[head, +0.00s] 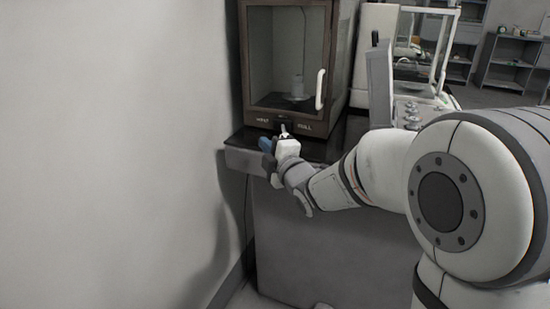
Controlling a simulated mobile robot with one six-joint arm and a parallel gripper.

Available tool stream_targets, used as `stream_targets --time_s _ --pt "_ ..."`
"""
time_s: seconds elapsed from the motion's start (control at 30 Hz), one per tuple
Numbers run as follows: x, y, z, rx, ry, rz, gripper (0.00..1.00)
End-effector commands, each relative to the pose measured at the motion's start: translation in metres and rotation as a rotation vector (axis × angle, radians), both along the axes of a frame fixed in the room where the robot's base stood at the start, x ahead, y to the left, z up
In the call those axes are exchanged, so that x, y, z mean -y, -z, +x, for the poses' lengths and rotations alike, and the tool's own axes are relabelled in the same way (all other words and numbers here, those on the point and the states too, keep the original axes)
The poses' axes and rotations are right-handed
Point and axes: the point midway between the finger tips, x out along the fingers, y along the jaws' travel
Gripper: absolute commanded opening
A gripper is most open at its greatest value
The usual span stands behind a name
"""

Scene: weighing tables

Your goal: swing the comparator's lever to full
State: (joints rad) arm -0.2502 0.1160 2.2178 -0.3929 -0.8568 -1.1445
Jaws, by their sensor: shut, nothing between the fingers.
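The comparator (249,55) is a dark brown cabinet with a glass door and a white vertical handle, standing on a dark-topped bench. A small lever (284,129) shows low on its front strip, between two short labels; the right one seems to read FULL. The lever looks about upright, but it is small and partly hidden by my gripper. My gripper (272,143) is just in front of and below the lever, shut and empty, with a blue part at its left. I cannot tell whether it touches the lever.
A pale vessel (297,87) stands inside the cabinet behind the glass. The bench (240,153) has its front edge under my gripper. A bare wall (110,130) is close on the left. A grey panel (380,85) and other equipment stand at the right.

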Motion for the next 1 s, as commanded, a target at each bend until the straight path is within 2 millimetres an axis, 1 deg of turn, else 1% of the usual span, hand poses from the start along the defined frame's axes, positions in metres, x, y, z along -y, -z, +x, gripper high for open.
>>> stream_targets --time_s 0.03,0.1,0.13,0.2,0.3,0.4,0.83,1.0 --pt "-0.007 0.002 0.01 0.0 -0.002 0.0 0.0" --pt "-0.014 0.001 0.022 0.0 -0.003 0.0 0.0" --pt "-0.013 0.001 0.025 0.0 -0.001 0.0 0.0" --pt "0.003 0.003 0.026 0.0 0.005 0.0 0.0" --pt "0.015 0.004 0.028 0.0 0.003 0.0 0.0" --pt "0.022 0.005 0.029 -0.001 0.002 0.001 0.0" --pt "0.025 0.005 0.029 -0.001 -0.002 0.0 0.0" --pt "0.035 0.008 0.029 0.001 0.0 0.0 0.0"
